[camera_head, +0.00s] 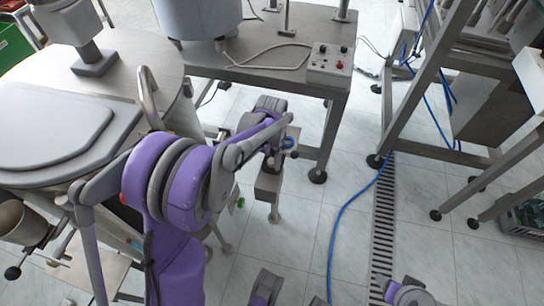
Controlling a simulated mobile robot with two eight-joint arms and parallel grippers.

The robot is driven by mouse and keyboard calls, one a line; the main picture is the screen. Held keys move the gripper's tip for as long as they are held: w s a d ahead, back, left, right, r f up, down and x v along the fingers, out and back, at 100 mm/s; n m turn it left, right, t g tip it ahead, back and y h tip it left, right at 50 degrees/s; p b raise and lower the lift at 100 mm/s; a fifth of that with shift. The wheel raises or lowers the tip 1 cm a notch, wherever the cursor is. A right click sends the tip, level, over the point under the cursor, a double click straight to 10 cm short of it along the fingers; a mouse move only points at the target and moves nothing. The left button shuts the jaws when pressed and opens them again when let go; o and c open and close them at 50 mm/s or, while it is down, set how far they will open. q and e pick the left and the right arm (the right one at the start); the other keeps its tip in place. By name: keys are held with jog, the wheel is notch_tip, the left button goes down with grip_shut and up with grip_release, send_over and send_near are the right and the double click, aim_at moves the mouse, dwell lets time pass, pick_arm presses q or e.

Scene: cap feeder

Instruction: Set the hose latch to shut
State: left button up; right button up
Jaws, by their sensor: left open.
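My left gripper (273,158) is at the end of my purple and grey arm, near the middle of the view. Its jaws are small here and partly hidden by the arm, and it is open. A small blue ring-like part (290,142) shows just right of the gripper, close to a grey metal post and box (268,184). This may belong to the hose latch, but I cannot tell its position. I cannot tell whether the gripper touches it. My right gripper does not show clearly; only purple and grey parts of mine show at the bottom edge.
A steel table (262,76) with a control box (330,64) stands behind the gripper. A round steel machine top (150,75) fills the left. A blue hose (334,225) crosses the floor beside a drain grate (384,215). Metal frames stand at right; the tiled floor between is open.

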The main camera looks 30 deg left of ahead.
aim_at(272, 160)
pick_arm(q)
notch_tip(272, 160, up, 11)
jog(key=p, duration=0.2)
jog(key=shift+f, duration=0.15)
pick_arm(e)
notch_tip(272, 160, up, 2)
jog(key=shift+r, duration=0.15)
pick_arm(q)
jog(key=s+d+r+n+t+p, duration=0.2)
jog(key=s+r+p, duration=0.4)
jog(key=s, duration=0.4)
jog(key=s+d+r+n+t+p, duration=0.3)
jog(key=s+d+r+p, duration=0.3)
jog(key=s, duration=0.4)
jog(key=shift+r+n, duration=0.4)
jog(key=shift+n, duration=0.2)
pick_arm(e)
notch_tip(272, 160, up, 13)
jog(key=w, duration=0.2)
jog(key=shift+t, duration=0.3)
pick_arm(q)
jog(key=shift+s, duration=0.15)
jog(key=shift+c, duration=0.3)
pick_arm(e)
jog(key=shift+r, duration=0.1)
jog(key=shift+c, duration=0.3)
